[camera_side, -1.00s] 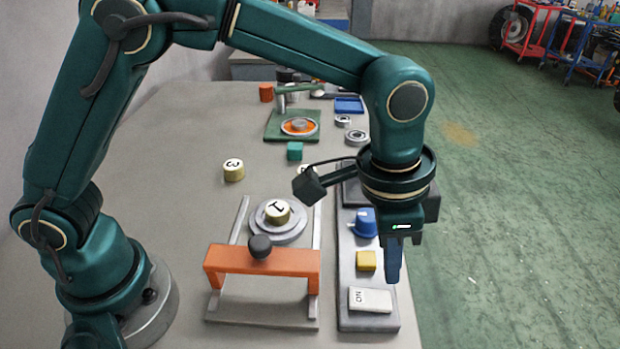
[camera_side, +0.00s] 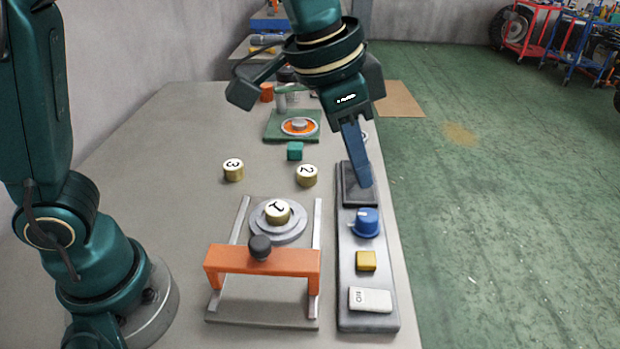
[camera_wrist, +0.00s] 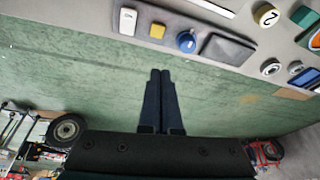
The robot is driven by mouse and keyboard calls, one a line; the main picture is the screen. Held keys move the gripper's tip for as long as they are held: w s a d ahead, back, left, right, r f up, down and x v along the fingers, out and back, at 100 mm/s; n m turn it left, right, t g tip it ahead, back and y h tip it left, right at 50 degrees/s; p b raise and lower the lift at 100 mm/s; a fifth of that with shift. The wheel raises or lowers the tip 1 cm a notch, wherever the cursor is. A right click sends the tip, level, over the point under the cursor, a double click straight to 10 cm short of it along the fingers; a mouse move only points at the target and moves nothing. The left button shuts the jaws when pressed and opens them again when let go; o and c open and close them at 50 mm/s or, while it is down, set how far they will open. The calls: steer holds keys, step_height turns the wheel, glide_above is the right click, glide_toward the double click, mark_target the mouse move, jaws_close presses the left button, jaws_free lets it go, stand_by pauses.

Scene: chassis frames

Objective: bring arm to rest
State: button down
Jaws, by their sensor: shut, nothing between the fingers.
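My gripper (camera_side: 366,184) is shut and empty, with its two blue fingers together. In the side view the fingertips overlap the dark pad (camera_side: 349,192) at the far end of the panel. In the wrist view the shut fingers (camera_wrist: 160,73) show against the green floor, apart from the panel and its dark pad (camera_wrist: 226,48). My arm is raised, and its upper links run out of the top of the side view.
The grey panel (camera_side: 347,283) carries a blue knob (camera_side: 366,222), yellow button (camera_side: 366,261) and white rocker switch (camera_side: 371,299). An orange bar (camera_side: 290,263) on rails stands left, by a disc with weight 1 (camera_side: 277,211). Weights 2 (camera_side: 307,175) and 3 (camera_side: 233,170) stand behind.

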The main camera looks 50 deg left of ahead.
steer(key=s+a+r+n+t, duration=0.25)
steer(key=s+a, duration=0.35)
steer(key=a, duration=0.3)
steer(key=s+a+f+n+y, duration=0.1)
steer(key=s+a+f+n, duration=0.2)
steer(key=s, duration=0.4)
step_height(320, 180, down, 2)
steer(key=shift+a+f+n+y, duration=0.25)
steer(key=shift+n+y, duration=0.05)
steer(key=shift+n, duration=0.15)
